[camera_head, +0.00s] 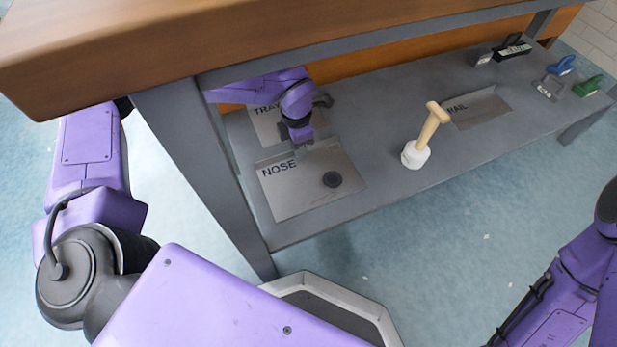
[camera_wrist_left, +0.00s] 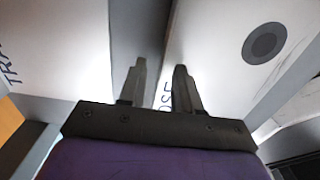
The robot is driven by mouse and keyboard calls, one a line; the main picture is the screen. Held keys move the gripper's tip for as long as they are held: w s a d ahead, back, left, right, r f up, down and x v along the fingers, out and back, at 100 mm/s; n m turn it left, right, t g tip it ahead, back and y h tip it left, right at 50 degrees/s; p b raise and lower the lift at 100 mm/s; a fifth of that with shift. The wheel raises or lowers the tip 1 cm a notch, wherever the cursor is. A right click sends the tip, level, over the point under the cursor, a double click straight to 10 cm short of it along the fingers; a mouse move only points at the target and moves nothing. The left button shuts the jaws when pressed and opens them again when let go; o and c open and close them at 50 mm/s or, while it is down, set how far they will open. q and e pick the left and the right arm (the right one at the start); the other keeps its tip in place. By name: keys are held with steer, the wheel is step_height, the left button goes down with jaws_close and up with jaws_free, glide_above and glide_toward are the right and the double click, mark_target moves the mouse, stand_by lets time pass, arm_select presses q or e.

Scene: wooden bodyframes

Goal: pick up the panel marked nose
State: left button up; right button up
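The panel marked NOSE (camera_head: 312,190) is a flat grey sheet with a dark round spot, lying on the grey lower shelf. It also shows in the left wrist view (camera_wrist_left: 225,30), with its lettering partly hidden behind a finger. My left gripper (camera_head: 301,143) points down at the panel's far edge, beside the lettering. In the left wrist view my left gripper (camera_wrist_left: 158,85) has its two fingers apart, with the panel's edge and a strip of shelf showing between and beyond them. I cannot tell whether a finger touches the panel. My right gripper is out of view; only part of that arm shows.
The TRAY panel (camera_head: 262,122) lies just behind. A white-headed mallet (camera_head: 416,154) stands to the right, by the RAIL panel (camera_head: 478,108). Blue (camera_head: 561,66) and green (camera_head: 587,86) tools sit at the far right. The wooden tabletop (camera_head: 200,40) overhangs the shelf; a leg (camera_head: 205,170) stands left.

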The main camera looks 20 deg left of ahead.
arm_select(q)
jaws_close()
steer(key=shift+f, duration=0.1)
stand_by(1.4)
